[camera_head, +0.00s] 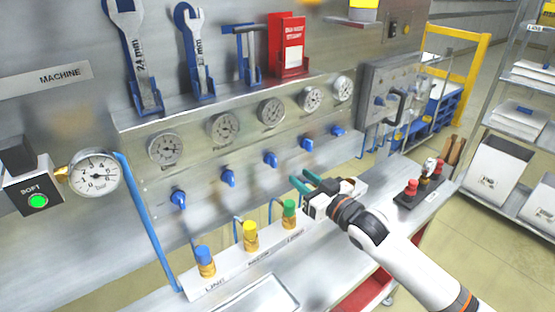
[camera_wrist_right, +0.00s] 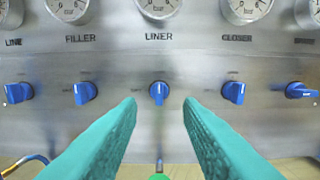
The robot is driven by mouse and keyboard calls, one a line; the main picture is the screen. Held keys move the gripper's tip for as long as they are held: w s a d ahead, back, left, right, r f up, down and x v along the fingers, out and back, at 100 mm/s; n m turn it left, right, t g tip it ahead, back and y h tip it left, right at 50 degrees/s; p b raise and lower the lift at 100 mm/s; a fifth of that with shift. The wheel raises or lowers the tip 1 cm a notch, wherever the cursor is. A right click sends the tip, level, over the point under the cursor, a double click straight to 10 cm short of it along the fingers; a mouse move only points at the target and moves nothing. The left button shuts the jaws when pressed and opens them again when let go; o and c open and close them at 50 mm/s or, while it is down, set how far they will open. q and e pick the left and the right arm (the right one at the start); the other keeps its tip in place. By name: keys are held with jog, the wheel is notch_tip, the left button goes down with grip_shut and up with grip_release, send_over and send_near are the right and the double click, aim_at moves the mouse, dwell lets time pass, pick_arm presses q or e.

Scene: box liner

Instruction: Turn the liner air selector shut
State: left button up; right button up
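The liner air selector is a blue knob (camera_wrist_right: 159,92) below the gauge labelled LINER, the middle knob of the row. Its grip stands about upright in the wrist view. In the head view it is the middle blue knob (camera_head: 270,159) on the steel panel (camera_head: 205,200). My right gripper (camera_head: 301,177) is open and empty, pointing at the panel and a little short of the knob. In the right wrist view its two green fingers (camera_wrist_right: 159,108) frame the liner knob from left and right, with no contact visible. My left gripper is not in view.
The filler knob (camera_wrist_right: 85,93) and closer knob (camera_wrist_right: 234,92) flank the liner knob, both turned at a slant. Below the right gripper stand fittings with green (camera_head: 289,208), yellow (camera_head: 250,230) and blue (camera_head: 204,255) caps. Gauges (camera_head: 271,112) line the panel above.

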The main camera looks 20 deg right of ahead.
aim_at(276, 159)
jog(key=p+x, duration=0.2)
jog(key=x, duration=0.8)
jog(key=shift+w+a+f, duration=0.1)
jog(key=shift+w+a, duration=0.1)
jog(key=shift+w, duration=0.1)
jog(key=shift+c, duration=0.4)
jog(key=c, duration=0.5)
